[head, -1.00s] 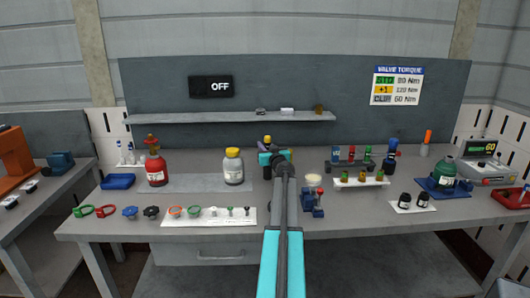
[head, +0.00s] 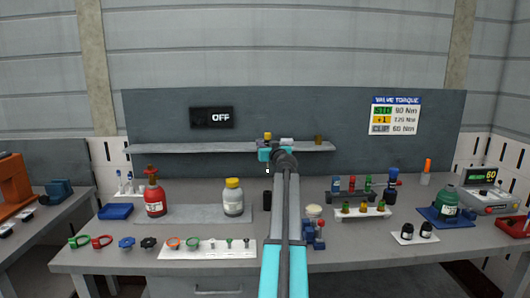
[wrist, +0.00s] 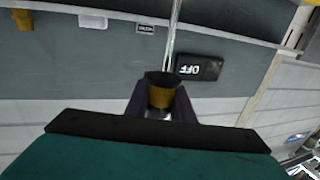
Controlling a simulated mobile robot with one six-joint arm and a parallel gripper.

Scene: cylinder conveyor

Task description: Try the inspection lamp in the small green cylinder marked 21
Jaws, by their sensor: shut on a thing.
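My gripper (head: 268,155) is shut on the inspection lamp, a yellow-topped thing (head: 267,136) with a thin stem that ends in a small bright tip below the jaws. In the wrist view its brass-coloured body with a dark end (wrist: 161,92) sits between the fingers, and a thin shiny rod runs away from it. The lamp hangs above a dark upright holder (head: 267,200) on the bench, apart from it. A small green cylinder (head: 367,184) stands in the rack right of centre. A larger green bottle (head: 446,205) stands on a blue base at the right. I cannot read a 21 on either.
A shelf (head: 200,147) with small items runs behind my gripper, under a display reading OFF (head: 211,117). A red cylinder (head: 154,198) and a white, yellow-capped one (head: 233,200) stand left. A white tray (head: 362,213) with small brown-green cylinders stands in front of the rack.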

